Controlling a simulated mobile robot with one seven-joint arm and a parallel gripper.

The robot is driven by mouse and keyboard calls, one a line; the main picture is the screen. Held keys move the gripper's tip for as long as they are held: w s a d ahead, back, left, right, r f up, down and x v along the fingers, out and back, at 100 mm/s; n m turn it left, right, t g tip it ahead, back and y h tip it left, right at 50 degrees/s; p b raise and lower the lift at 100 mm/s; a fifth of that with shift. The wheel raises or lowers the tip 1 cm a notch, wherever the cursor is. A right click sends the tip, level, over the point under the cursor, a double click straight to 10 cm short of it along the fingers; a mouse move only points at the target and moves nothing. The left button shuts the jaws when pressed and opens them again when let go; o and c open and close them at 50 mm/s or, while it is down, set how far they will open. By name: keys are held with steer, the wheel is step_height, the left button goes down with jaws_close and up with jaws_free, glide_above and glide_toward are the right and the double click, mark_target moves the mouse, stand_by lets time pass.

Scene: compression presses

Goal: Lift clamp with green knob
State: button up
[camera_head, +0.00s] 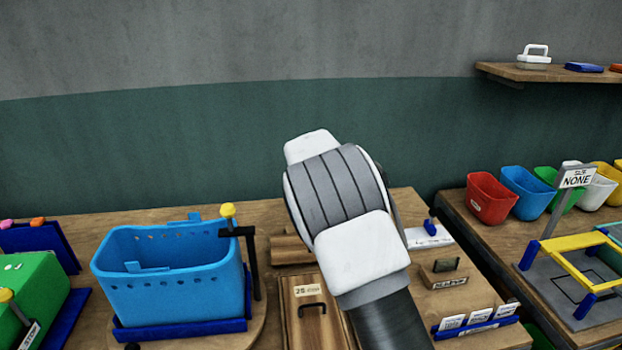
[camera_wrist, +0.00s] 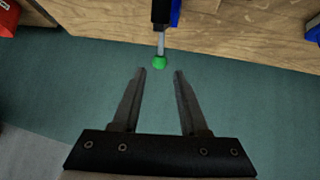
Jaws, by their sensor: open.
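In the wrist view the green knob (camera_wrist: 160,62) sits at the end of a thin grey rod. The rod comes from a dark clamp body (camera_wrist: 160,12) with a blue part beside it at the top edge. My gripper (camera_wrist: 161,72) is open and empty. Its two fingertips lie to the left and right of the knob in the picture, with a gap on both sides; I cannot tell the depth between them. In the head view my arm fills the middle, and the green knob and the fingers do not show.
In the head view a blue basket (camera_head: 165,265) stands at left beside a black clamp with a yellow knob (camera_head: 228,210). A wooden box (camera_head: 300,325) is in front. Coloured bins, including a red bin (camera_head: 492,198), stand at right. A wooden surface (camera_wrist: 240,30) crosses the wrist view's top.

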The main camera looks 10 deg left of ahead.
steer(key=v, duration=0.6)
steer(key=shift+w, duration=0.1)
